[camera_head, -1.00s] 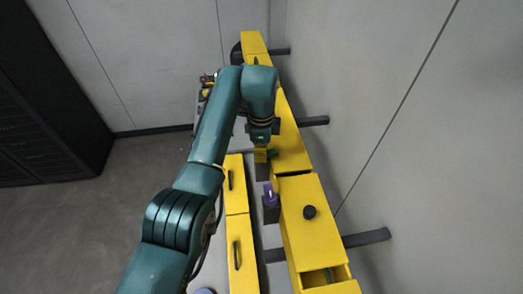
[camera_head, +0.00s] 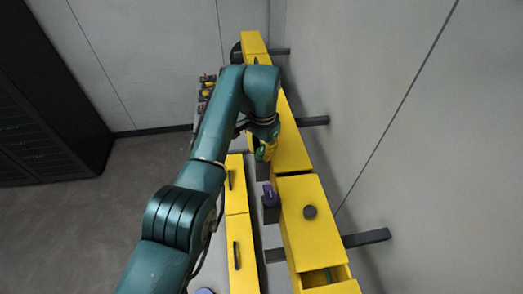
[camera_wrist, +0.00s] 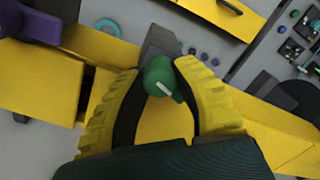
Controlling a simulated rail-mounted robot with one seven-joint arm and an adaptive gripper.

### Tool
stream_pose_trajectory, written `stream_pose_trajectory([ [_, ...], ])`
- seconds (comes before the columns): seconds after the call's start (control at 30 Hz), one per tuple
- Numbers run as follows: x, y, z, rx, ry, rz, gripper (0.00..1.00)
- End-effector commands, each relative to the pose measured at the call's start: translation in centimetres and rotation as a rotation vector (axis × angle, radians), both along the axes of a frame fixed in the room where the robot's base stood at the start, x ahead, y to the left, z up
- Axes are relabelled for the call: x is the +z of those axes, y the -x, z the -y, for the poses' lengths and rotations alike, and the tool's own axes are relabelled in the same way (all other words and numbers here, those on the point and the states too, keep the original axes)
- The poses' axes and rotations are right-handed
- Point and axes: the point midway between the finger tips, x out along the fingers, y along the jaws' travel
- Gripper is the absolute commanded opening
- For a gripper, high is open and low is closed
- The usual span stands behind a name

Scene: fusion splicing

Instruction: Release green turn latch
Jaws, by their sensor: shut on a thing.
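The green turn latch (camera_wrist: 162,80) is a round green knob with a white mark, seen between my fingertips in the wrist view. It sits by a dark grey block (camera_wrist: 158,42) beside a yellow housing. My gripper (camera_wrist: 156,75) has yellow ribbed fingers closed around the latch from both sides. The white mark lies at a slant in the wrist view. In the head view my gripper (camera_head: 262,150) is at the left side of the yellow housings, and a little green shows there. The latch's far side is hidden.
A purple latch (camera_head: 270,197) on a dark block stands nearer along the same row; it also shows in the wrist view (camera_wrist: 35,22). Yellow housings (camera_head: 312,225) run along the right wall. Yellow drawers with black handles (camera_head: 240,258) lie left, across a narrow gap.

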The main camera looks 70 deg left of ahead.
Motion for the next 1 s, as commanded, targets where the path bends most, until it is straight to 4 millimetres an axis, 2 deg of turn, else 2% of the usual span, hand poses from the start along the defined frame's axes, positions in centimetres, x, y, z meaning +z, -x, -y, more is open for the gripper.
stream_pose_trajectory([
  [0.2, -0.16, -0.01, 0.05, 0.182, 0.002, -0.001, 0.00],
  [0.5, -0.20, -0.01, 0.05, 0.353, 0.002, -0.002, 0.00],
  [1.0, -0.23, -0.01, 0.05, 0.423, 0.003, -0.003, 0.00],
])
